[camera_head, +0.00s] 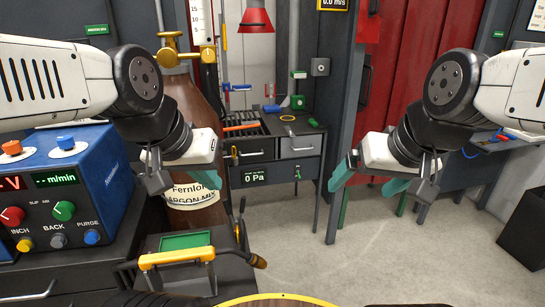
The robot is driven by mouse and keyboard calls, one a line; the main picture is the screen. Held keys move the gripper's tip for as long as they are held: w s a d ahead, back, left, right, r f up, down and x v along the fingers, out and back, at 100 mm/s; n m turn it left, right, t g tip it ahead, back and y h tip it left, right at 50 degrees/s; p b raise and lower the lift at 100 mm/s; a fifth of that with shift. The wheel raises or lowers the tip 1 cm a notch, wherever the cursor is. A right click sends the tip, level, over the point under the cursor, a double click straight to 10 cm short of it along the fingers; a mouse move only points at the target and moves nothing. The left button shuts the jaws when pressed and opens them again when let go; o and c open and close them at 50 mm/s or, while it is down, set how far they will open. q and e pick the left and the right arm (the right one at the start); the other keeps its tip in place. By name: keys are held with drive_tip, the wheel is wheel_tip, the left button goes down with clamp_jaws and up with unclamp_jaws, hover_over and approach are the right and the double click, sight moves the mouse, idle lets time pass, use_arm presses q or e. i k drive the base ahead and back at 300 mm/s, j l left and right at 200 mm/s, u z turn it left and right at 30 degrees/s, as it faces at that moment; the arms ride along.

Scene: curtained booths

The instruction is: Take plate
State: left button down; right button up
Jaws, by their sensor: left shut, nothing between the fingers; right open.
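No thing in view is clearly recognisable as the plate. A flat green rectangular piece (185,240) lies on a dark surface at the lower middle-left, behind a yellow handle; I cannot tell whether it is the plate. My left gripper (207,180) is shut and empty, with teal fingertips in front of the brown gas bottle, above and slightly right of the green piece. My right gripper (364,186) is open and empty, held over the grey floor right of the centre.
A blue control unit (112,175) with knobs stands at the left, beside the brown gas bottle (185,112). A dark workbench (303,145) with tools is at the back. A red curtain (405,85) hangs behind a dark post. A black box (524,228) stands right. The middle floor is clear.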

sight(291, 133)
drive_tip(key=l+u, duration=0.1)
drive_tip(key=l, duration=0.65)
drive_tip(key=k+l+u, duration=0.1)
drive_tip(key=l, duration=0.65)
drive_tip(key=i+l+u, duration=0.1)
drive_tip(key=l, duration=0.25)
drive_tip(key=i+l+u, duration=0.1)
drive_tip(key=i+l, duration=0.15)
drive_tip(key=i+l+u, duration=0.1)
drive_tip(key=l, duration=0.35)
drive_tip(key=i+l+u, duration=0.15)
drive_tip(key=i, duration=0.3)
drive_tip(key=i+l+u, duration=0.15)
drive_tip(key=i, duration=0.3)
drive_tip(key=i+l+u, duration=0.1)
drive_tip(key=i, duration=0.35)
drive_tip(key=i+j+u, duration=0.1)
drive_tip(key=i, duration=0.4)
drive_tip(key=i+j, duration=0.3)
drive_tip(key=i, duration=0.15)
drive_tip(key=j+u, duration=0.05)
